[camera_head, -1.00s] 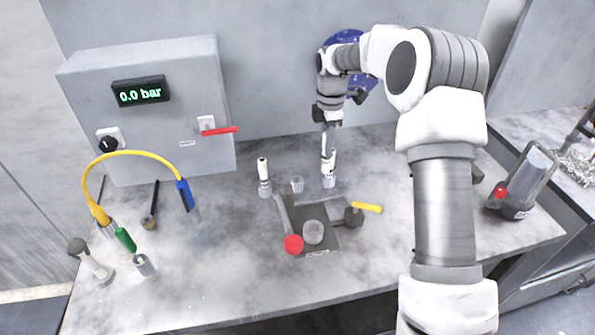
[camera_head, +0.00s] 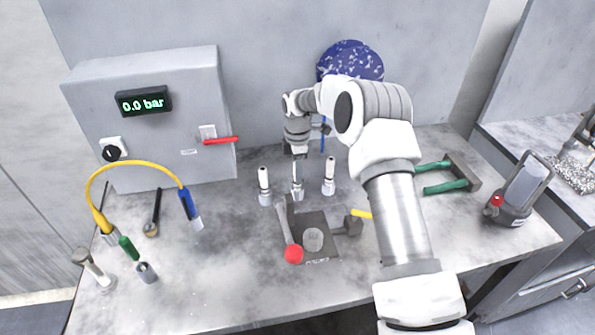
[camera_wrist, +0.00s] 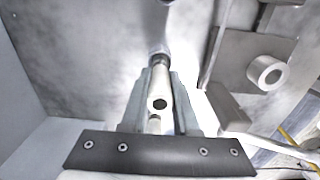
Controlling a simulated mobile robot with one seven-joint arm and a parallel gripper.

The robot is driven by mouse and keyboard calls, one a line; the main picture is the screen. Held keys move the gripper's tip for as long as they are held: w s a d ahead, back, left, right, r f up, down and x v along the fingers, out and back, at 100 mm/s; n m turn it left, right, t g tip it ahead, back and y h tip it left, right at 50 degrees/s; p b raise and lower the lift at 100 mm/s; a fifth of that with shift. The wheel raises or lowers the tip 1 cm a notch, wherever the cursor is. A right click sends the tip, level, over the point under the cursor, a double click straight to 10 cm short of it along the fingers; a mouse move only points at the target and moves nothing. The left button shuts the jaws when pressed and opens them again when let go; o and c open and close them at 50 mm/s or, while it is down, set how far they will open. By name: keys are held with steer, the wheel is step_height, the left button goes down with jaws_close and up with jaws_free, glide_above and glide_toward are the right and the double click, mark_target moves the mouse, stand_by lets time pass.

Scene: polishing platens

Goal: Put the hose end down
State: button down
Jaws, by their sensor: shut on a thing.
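A yellow hose (camera_head: 133,164) arches at the left of the bench. Its blue end piece (camera_head: 188,203) points down at the bench top, and its other end is near a green piece (camera_head: 129,247). My gripper (camera_head: 296,172) is far to the right of the hose, at the middle of three small upright metal holders at the back. In the wrist view my gripper (camera_wrist: 158,105) is shut on a pale tubular piece (camera_wrist: 160,82) with a dark round hole facing the camera. Whether this piece is seated in the middle holder (camera_head: 297,193) cannot be told.
White-topped pieces stand left (camera_head: 264,184) and right (camera_head: 329,174) of my gripper. In front is a dark plate (camera_head: 318,225) with a red-knobbed lever (camera_head: 291,250) and a pale ring. A grey box (camera_head: 160,110) reads 0.0 bar.

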steer(key=shift+f, duration=0.15)
steer(key=c, duration=0.7)
jaws_free()
steer(key=shift+o, duration=0.2)
